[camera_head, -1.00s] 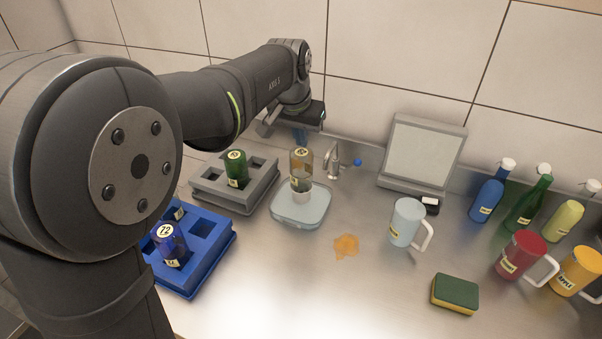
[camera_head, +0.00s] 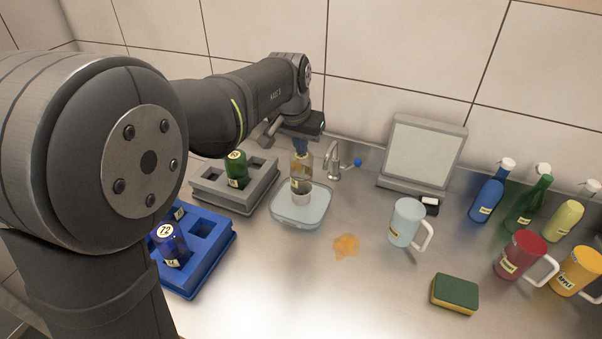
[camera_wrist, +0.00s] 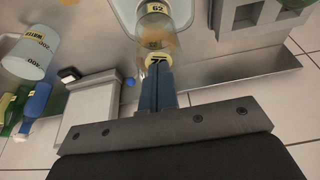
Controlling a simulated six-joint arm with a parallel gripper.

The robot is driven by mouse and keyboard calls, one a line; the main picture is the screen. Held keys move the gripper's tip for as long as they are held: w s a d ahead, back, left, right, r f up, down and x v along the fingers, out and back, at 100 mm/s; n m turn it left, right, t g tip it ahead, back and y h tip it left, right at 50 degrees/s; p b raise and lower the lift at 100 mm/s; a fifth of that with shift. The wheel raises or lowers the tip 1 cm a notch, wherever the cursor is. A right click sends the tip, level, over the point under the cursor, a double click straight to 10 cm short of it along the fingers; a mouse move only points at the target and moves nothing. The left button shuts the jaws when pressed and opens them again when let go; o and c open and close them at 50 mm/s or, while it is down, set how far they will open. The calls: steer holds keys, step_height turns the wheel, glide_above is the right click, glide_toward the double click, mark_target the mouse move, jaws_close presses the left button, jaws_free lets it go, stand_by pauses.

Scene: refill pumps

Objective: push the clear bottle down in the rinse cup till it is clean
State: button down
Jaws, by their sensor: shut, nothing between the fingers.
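The bottle also shows in the wrist view (camera_wrist: 154,32), with a label numbered 62. My gripper (camera_head: 300,151) is shut, its blue fingers pointing down at the bottle's top. In the wrist view the fingertips (camera_wrist: 158,66) meet a round yellow label on that top and seem to touch it.
A grey rack (camera_head: 240,202) with a green bottle (camera_head: 237,168) stands left of the tray, and a blue rack (camera_head: 212,262) in front. A tap (camera_head: 333,160) is close behind on the right. An orange spill (camera_head: 346,245) and a pale blue mug (camera_head: 407,222) lie to the right.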

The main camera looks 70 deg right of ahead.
steer(key=shift+f, duration=0.55)
steer(key=shift+r, duration=2.55)
steer(key=shift+f, duration=0.1)
steer(key=shift+f, duration=2.5)
steer(key=shift+r, duration=2.6)
